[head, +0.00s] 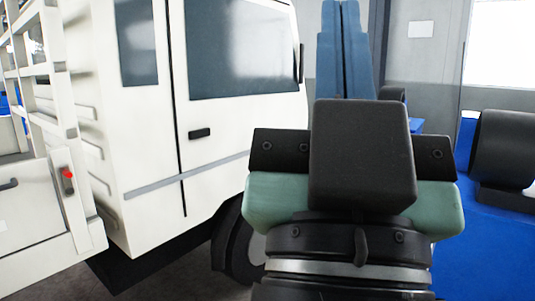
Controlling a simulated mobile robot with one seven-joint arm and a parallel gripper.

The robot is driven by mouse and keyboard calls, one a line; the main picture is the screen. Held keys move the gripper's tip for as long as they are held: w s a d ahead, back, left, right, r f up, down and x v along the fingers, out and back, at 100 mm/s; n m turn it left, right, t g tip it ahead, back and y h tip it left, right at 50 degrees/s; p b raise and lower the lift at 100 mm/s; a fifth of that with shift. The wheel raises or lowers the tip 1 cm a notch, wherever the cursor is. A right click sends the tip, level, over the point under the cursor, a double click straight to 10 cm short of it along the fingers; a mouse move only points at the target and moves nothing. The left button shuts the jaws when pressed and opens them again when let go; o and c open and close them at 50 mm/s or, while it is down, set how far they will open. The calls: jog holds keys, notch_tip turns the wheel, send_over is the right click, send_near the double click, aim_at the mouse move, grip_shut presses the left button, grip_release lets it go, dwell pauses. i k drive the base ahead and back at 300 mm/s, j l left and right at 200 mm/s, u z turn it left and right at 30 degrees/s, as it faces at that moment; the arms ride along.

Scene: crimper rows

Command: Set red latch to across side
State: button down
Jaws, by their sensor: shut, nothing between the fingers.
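The red latch (69,175) shows as a small red tip on a dark fitting, on a white upright at the left edge of the view. It is too small for me to tell which side it is set to. My gripper (341,6) stands in the middle right, well apart from the latch. Its two blue fingers point up and lie together, shut and empty. My dark wrist block and green housing hide the base of the fingers.
A white vehicle (150,185) with dark windows and a black door handle fills the left and centre. A white ladder-like frame (55,110) stands at far left.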

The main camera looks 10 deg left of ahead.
aim_at(66, 175)
jog(key=i+l+u, duration=0.1)
jog(key=i+l, duration=0.15)
jog(key=i, duration=0.25)
jog(key=i+l+u, duration=0.1)
jog(key=i+l, duration=0.2)
jog(key=i, duration=0.2)
jog(key=i+j+u, duration=0.25)
jog(key=u, duration=0.2)
jog(key=i+j+u, duration=0.15)
jog(key=i+u, duration=0.75)
jog(key=i+j, duration=0.1)
jog(key=i, duration=0.1)
